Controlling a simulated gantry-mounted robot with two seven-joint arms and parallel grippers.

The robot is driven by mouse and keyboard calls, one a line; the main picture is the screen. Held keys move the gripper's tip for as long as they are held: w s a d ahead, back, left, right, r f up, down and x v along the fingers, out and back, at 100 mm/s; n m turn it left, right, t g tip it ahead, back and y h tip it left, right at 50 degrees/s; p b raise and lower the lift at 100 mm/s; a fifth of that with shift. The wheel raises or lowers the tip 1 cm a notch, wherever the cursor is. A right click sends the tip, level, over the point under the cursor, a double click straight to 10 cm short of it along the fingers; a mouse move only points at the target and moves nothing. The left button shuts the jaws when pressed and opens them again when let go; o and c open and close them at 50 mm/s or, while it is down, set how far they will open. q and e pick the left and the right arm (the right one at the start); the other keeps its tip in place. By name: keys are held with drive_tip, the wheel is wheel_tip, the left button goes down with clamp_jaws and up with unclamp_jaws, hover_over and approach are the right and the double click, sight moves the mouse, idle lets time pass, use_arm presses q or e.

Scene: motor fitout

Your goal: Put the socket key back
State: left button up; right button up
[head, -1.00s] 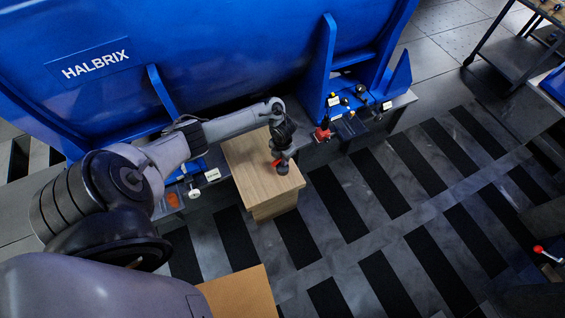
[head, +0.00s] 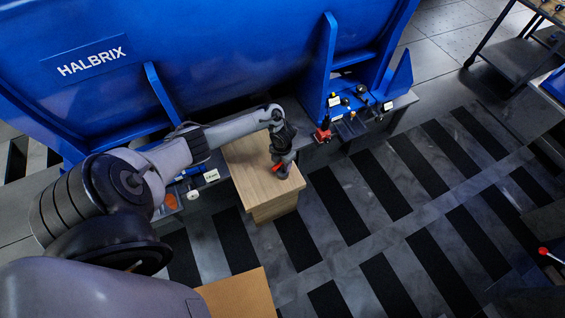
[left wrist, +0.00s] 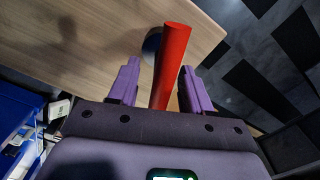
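A red rod-shaped handle, seemingly the socket key (left wrist: 171,62), lies between the purple fingers of my left gripper (left wrist: 158,82) in the left wrist view. A gap shows between it and the left finger; the right finger is close beside it, and touching cannot be told. In the head view my left gripper (head: 281,170) is low over the wooden block (head: 243,160), with a bit of the red handle (head: 277,167) beside it. A dark round part shows behind the handle in the wrist view; the key's far end is unclear. My right gripper is not in view.
The blue HALBRIX housing (head: 200,55) stands behind the block. A dark ledge with a red fitting (head: 322,135) and small labelled parts runs along it. A brown board (head: 238,294) is at the bottom. Striped floor (head: 400,210) to the right is clear. A red-tipped lever (head: 543,251) is at right.

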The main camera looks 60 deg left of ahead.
use_arm(q)
drive_tip(key=shift+r+p, duration=0.3)
drive_tip(key=shift+p, duration=0.05)
wheel_tip(320, 180, up, 11)
drive_tip(key=p, duration=0.5)
drive_tip(key=d+n+t, duration=0.4)
drive_tip(key=d+n, duration=0.7)
drive_tip(key=d, duration=1.2)
drive_tip(key=s+d+r+n, duration=0.3)
drive_tip(key=s+r+n, duration=1)
drive_tip(key=n, duration=0.6)
drive_tip(key=shift+s+d+r, duration=0.2)
drive_tip(key=shift+s+r, duration=0.15)
drive_tip(key=shift+r, duration=0.25)
